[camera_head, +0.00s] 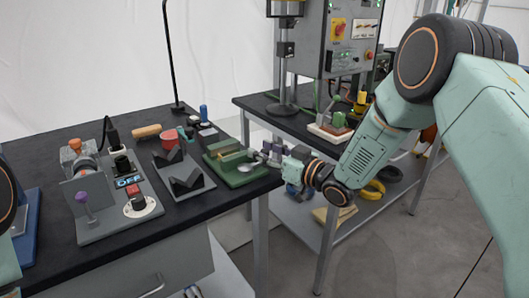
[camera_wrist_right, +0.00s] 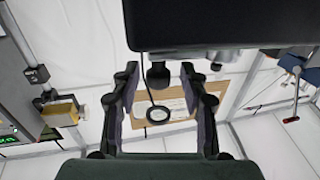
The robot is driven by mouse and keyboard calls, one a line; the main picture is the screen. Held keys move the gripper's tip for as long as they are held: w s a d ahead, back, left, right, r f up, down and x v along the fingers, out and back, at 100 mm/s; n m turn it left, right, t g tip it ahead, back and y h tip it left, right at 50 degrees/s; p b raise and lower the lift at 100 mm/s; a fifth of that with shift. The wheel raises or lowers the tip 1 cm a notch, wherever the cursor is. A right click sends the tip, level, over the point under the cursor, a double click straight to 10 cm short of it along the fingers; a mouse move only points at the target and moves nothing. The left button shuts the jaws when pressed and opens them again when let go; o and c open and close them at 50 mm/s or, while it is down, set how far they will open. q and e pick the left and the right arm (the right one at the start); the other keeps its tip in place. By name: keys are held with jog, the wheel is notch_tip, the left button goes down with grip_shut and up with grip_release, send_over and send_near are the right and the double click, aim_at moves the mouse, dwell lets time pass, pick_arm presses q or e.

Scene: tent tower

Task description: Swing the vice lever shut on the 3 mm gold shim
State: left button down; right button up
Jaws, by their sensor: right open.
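A green vice (camera_head: 245,180) sits near the right end of the dark left bench. A pale gold strip (camera_head: 231,156), perhaps the shim, shows on it, too small to tell how it is seated. A silvery part lies on the vice; I cannot tell whether it is the lever. My right gripper (camera_head: 270,153) reaches in from the right, beside the vice's right end. In the right wrist view its two dark fingers (camera_wrist_right: 158,105) stand wide apart with nothing gripped between them. Contact with the vice cannot be told. My left gripper is not in view.
Left of the vice stand a grey rack with black V-shaped blocks (camera_head: 186,183), a grey panel with knobs (camera_head: 135,205) and a red cup (camera_head: 169,136). A second bench (camera_head: 265,108) with a machine stands behind. The left bench's front strip is clear.

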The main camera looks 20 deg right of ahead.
jog(key=shift+w, duration=0.1)
jog(key=shift+c, duration=1.3)
grip_shut()
